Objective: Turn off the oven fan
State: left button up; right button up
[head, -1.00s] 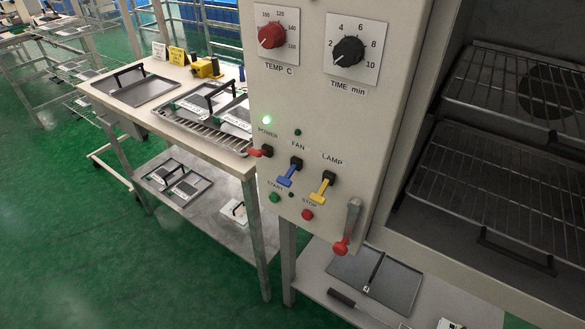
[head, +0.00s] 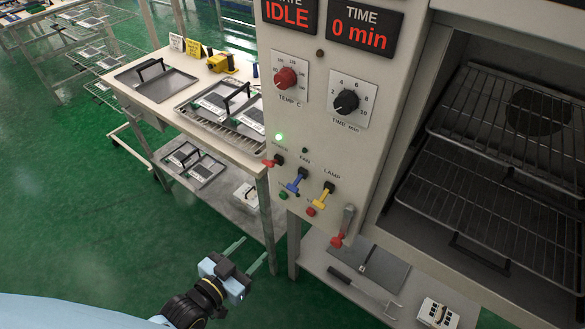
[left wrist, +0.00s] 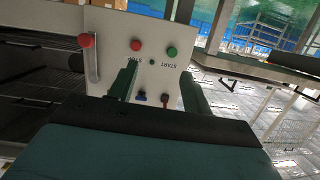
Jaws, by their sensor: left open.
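The oven's control panel (head: 262,110) faces me. The fan switch (head: 296,184), a blue lever under the FAN label, slants down and left; a small dark lamp sits above that label. The red power lever (head: 269,162) is to its left and the yellow lamp lever (head: 322,197) to its right. My left gripper (head: 250,255) is open and empty, below and left of the panel, apart from it. In the left wrist view the panel appears upside down, and the blue lever (left wrist: 140,97) shows small between the gripper's fingers (left wrist: 158,88). My right gripper is out of view.
The green power light (head: 279,137) is lit, and the displays (head: 367,25) read IDLE and 0 min. A red-knobbed door handle (head: 343,226) hangs at the panel's lower right. A bench with trays (head: 156,82) stands left; a lower shelf (head: 318,262) lies under the oven.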

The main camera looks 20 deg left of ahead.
pick_arm(q)
jog(key=t+h+p, duration=0.1)
jog(key=t, duration=0.1)
send_near(292, 187)
jog(key=v, duration=0.3)
jog(key=x, duration=1.3)
jog(key=shift+f, duration=0.35)
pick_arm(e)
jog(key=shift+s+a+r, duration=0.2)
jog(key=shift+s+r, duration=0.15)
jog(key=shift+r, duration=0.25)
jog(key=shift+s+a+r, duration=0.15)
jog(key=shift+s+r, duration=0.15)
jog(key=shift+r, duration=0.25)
